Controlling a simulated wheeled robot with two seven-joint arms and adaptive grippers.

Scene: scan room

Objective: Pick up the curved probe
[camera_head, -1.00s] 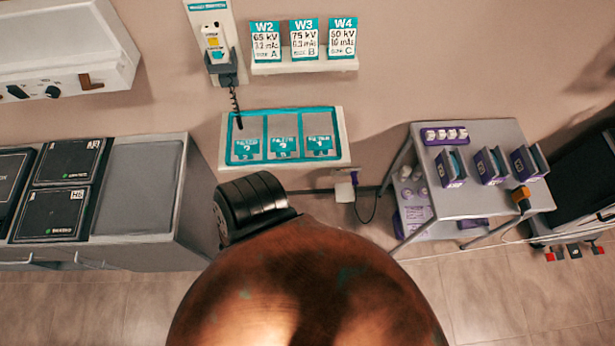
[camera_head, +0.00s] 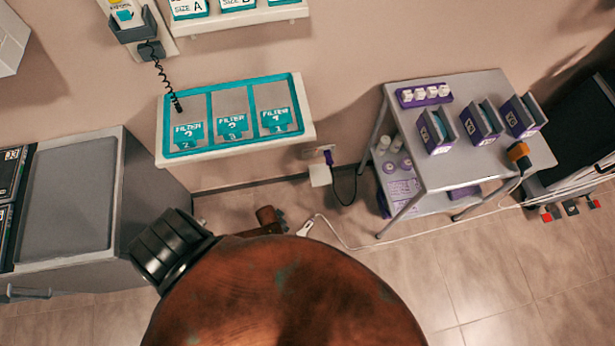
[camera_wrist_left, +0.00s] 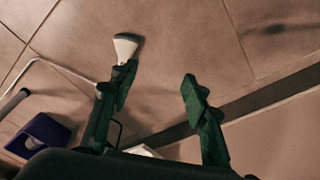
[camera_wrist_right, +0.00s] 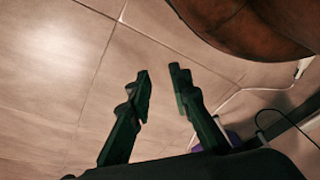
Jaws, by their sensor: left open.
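A white, fan-headed probe (camera_head: 306,228), which seems to be the curved probe, appears to lie on the floor beyond my brown body shell in the head view, with a pale cable running right from it. In the left wrist view the white head (camera_wrist_left: 126,45) shows just beyond one fingertip of my left gripper (camera_wrist_left: 160,82), which is open. That finger hides its lower part, and I cannot tell whether they touch. In the right wrist view the probe (camera_wrist_right: 303,66) is at far right, away from my right gripper (camera_wrist_right: 162,76), which is open and empty. Neither gripper shows clearly in the head view.
A grey cart (camera_head: 462,90) on the right holds purple holders (camera_head: 480,122) and an orange-and-black device (camera_head: 518,155). A white wall box (camera_head: 319,175) has a dark cord. A teal filter rack (camera_head: 235,115) hangs on the wall. A grey cabinet (camera_head: 70,190) stands left.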

